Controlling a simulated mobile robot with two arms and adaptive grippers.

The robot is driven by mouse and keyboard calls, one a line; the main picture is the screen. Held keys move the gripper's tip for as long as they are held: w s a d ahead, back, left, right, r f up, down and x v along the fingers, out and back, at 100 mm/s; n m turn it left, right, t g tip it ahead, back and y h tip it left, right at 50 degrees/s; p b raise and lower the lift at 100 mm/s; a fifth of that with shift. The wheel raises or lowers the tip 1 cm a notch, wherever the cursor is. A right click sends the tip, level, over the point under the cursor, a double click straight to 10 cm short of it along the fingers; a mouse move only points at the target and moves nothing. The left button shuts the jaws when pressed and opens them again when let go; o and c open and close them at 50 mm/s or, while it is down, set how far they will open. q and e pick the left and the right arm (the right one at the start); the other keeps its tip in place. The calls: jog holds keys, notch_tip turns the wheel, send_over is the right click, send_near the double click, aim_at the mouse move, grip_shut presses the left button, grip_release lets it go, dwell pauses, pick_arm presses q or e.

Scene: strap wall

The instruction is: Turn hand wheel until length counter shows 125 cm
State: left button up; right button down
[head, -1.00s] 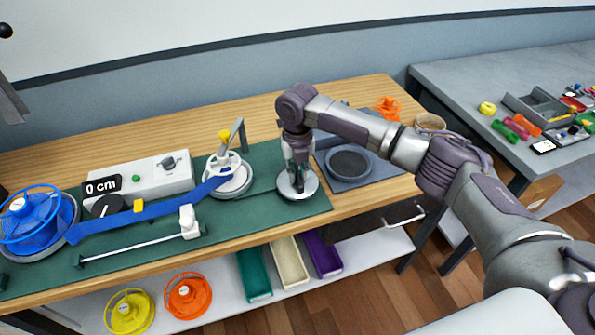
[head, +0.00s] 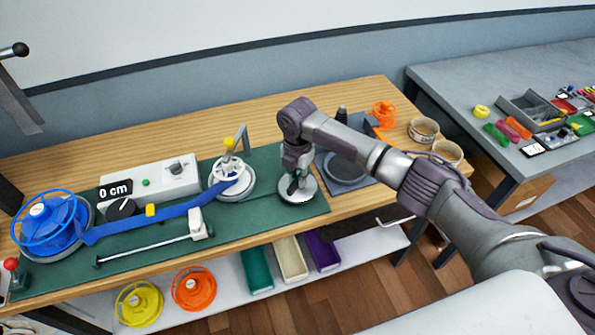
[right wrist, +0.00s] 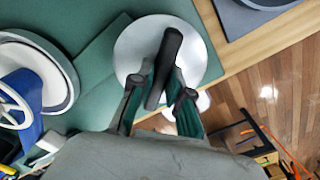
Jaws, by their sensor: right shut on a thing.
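The hand wheel (head: 308,190) is a pale round disc at the right end of the green mat. Its black handle (right wrist: 167,52) stands up from the disc between my fingers. My right gripper (head: 295,184) is above the wheel, shut on this handle; it also shows in the right wrist view (right wrist: 161,88). The length counter (head: 115,190) is a black label reading 0 cm. A blue strap (head: 178,212) runs from the blue spool (head: 50,230) to the white reel (head: 228,185). My left gripper is out of view.
A white box (head: 150,181) with knobs stands behind the strap. A white clamp on a rod (head: 196,224) lies in front. A grey plate with a dark round pad (head: 345,168) is right of the wheel. Coloured spools and bins sit on the lower shelf (head: 215,290).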

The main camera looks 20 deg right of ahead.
jog(key=m+p, duration=0.1)
jog(key=m, duration=0.1)
jog(key=m+p, duration=0.1)
jog(key=m, duration=0.1)
jog(key=shift+r+m+p, duration=0.2)
jog(key=shift+m+p, duration=0.15)
jog(key=shift+m, duration=0.05)
jog(key=m+p, duration=0.2)
jog(key=m, duration=0.1)
jog(key=shift+m, duration=0.3)
jog(key=m+p, duration=0.2)
jog(key=m, duration=0.2)
jog(key=m+p, duration=0.1)
jog(key=m, duration=0.3)
jog(key=shift+w+p, duration=0.1)
jog(key=shift+p, duration=0.25)
jog(key=m+p, duration=0.1)
jog(key=m, duration=0.1)
jog(key=shift+m, duration=0.4)
jog(key=m, duration=0.2)
jog(key=shift+f+m, duration=0.1)
jog(key=shift+m, duration=0.3)
jog(key=m, duration=0.3)
jog(key=shift+m, duration=2.2)
